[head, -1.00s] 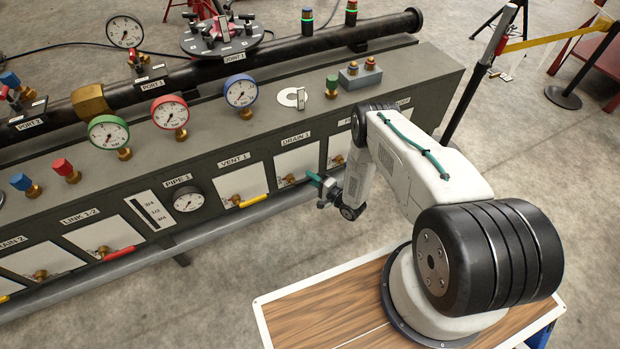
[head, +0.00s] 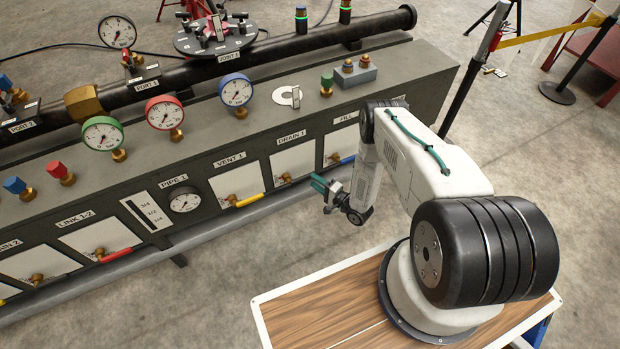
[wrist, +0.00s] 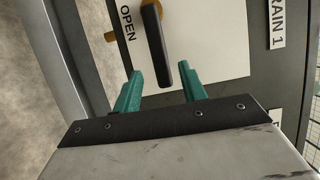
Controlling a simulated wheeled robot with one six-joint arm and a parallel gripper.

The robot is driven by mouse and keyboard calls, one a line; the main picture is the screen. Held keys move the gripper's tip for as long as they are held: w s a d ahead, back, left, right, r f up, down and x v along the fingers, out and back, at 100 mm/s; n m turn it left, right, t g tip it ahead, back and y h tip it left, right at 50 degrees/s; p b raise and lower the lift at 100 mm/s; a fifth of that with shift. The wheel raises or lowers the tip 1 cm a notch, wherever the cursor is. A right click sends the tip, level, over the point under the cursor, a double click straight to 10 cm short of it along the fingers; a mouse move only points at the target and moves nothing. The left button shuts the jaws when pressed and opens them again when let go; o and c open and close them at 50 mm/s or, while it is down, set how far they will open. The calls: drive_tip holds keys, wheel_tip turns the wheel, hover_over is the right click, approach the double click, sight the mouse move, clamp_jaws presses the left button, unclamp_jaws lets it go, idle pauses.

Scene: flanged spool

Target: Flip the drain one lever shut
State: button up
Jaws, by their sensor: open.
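The drain one valve (head: 286,178) sits on the white panel under the DRAIN 1 label (head: 291,138). My gripper (head: 319,184) is in front of the panel, just right of the valve in the head view. In the wrist view my gripper (wrist: 162,79) is open and empty, with one green finger on each side of the lever's free end. Whether the fingers overlap it in depth, I cannot tell. No contact is visible.
The VENT 1 valve with its yellow lever (head: 249,199) is to the left, and the fill valve with a blue lever (head: 347,160) to the right. A grey pipe (head: 235,227) runs along the rig's foot. The floor in front is clear.

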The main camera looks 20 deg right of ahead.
drive_tip(key=shift+v, duration=1.6)
